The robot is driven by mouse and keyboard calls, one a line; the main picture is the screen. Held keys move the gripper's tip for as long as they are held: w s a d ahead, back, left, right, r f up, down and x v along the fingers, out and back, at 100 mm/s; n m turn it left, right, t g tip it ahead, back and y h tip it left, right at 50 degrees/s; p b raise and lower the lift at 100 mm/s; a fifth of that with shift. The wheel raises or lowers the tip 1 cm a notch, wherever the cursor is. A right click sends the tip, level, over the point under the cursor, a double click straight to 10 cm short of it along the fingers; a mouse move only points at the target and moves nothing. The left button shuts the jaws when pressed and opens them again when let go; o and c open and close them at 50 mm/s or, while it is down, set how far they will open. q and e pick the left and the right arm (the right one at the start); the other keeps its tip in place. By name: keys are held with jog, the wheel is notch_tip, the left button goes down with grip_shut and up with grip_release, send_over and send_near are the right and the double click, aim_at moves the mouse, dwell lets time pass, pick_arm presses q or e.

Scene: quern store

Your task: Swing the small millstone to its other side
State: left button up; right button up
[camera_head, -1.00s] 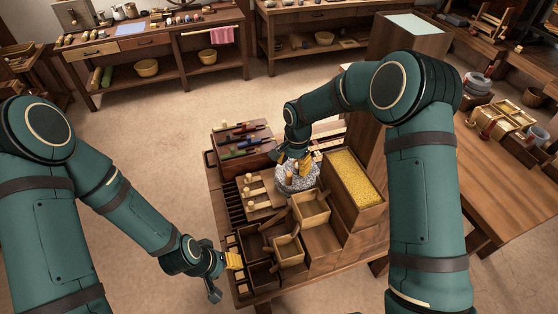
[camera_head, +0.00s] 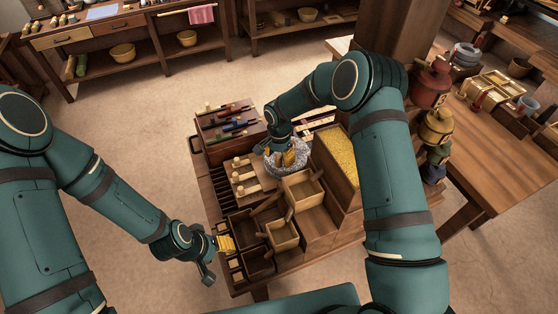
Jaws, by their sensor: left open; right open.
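The small millstone (camera_head: 305,158) is a speckled grey round stone on the work table, beside the box of yellow grain. My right gripper (camera_head: 287,160) is over the stone with its yellow fingers apart, and it hides part of the stone. I cannot tell whether the fingers touch it. The stone's handle cannot be made out. My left gripper (camera_head: 228,244) is open and empty at the table's front left, beside the small wooden boxes.
The grain box (camera_head: 337,160) stands right of the stone. Wooden trays (camera_head: 282,235) are in front, a peg board (camera_head: 249,180) to the left and a tool rack (camera_head: 228,130) behind. A table at right holds red and yellow pots (camera_head: 436,128).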

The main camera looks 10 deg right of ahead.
jog(key=shift+f, duration=1.05)
grip_shut()
